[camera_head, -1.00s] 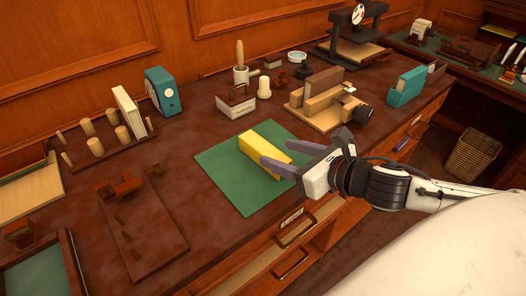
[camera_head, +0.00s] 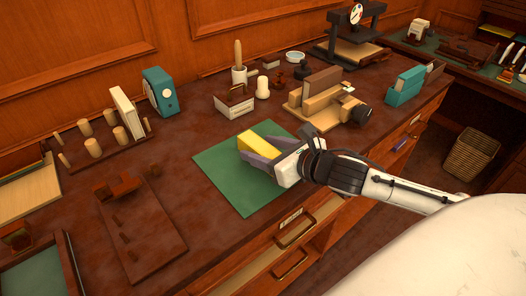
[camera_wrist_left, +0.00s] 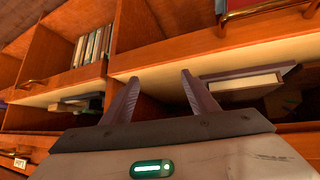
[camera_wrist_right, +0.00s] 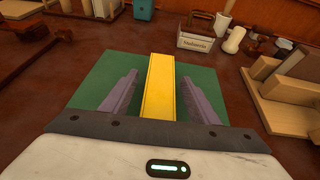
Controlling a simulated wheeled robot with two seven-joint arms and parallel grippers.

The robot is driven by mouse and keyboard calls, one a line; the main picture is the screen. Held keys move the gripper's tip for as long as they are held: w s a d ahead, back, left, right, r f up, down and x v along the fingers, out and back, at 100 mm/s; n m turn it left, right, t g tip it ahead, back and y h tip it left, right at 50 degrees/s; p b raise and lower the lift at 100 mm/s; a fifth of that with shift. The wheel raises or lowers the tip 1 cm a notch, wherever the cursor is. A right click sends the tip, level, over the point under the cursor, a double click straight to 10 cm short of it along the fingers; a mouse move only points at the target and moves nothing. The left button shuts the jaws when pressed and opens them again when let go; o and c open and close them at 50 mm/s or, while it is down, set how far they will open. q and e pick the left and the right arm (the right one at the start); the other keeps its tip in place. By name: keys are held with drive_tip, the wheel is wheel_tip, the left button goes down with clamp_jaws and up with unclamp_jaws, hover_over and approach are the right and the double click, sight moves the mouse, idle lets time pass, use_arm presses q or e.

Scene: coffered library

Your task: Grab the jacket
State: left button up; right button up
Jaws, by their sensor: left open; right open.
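A yellow book-like piece, which I take as the jacket (camera_head: 258,143), lies on a green mat (camera_head: 230,192) on the desk. My right gripper (camera_head: 256,150) is open, with its purple-grey fingers on either side of the yellow jacket. In the right wrist view the jacket (camera_wrist_right: 158,88) runs lengthwise between the two open fingers (camera_wrist_right: 160,78), with a visible gap on each side. The fingers partly hide it in the head view. My left gripper (camera_wrist_left: 160,80) is open and empty in the left wrist view, in front of wooden shelving.
A small labelled box (camera_head: 234,103) and a white cylinder (camera_head: 262,88) stand behind the mat. A wooden press-like fixture (camera_head: 325,105) is to the right, and a brown board (camera_head: 140,230) to the left. An open drawer (camera_head: 290,250) sticks out below the desk front.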

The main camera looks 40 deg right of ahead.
drive_tip(key=c, duration=1.1)
